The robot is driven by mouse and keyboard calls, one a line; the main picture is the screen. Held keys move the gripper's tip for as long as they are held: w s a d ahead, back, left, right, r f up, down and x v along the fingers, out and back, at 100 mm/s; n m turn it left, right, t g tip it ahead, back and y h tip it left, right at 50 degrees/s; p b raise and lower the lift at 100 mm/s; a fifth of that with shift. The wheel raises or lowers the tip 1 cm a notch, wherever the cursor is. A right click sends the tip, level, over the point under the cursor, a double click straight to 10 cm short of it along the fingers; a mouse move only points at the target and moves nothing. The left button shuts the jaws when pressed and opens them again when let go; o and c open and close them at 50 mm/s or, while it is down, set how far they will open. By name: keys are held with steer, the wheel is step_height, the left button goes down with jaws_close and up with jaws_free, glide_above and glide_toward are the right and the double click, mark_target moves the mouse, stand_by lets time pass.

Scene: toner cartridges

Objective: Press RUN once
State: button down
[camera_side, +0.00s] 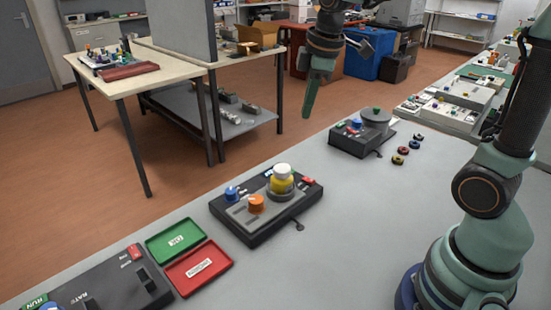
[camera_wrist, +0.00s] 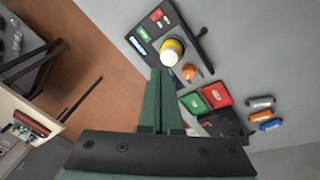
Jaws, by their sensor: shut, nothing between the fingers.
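The green RUN label (camera_side: 36,301) is on the dark control box (camera_side: 95,285) at the lower left of the side view, cut by the frame edge. The box also bears the word RATE, a black lever and a red label. In the wrist view the dark box (camera_wrist: 222,122) shows beside the trays; I cannot make out RUN on it. My gripper (camera_side: 308,114) is high above the bench, fingers pointing down, shut and empty. In the wrist view its green fingers (camera_wrist: 160,71) meet, appearing near a yellow bottle. It touches nothing visible.
A green tray (camera_side: 174,240) and a red tray (camera_side: 198,268) lie beside the control box. A second dark device (camera_side: 245,225) carries the yellow bottle (camera_side: 281,182) and an orange knob (camera_side: 256,203). Another device (camera_side: 361,135) stands farther back.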

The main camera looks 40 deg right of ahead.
steer(key=w+d+f+n+g, duration=0.2)
steer(key=w+d+f+n, duration=0.2)
steer(key=w+f+n, duration=0.3)
steer(key=shift+w+d+f+n+g, duration=0.2)
steer(key=shift+w+n+g, duration=0.2)
steer(key=shift+w+n, duration=0.5)
steer(key=shift+f, duration=0.1)
step_height(320, 180, down, 14)
steer(key=shift+a+r, duration=0.1)
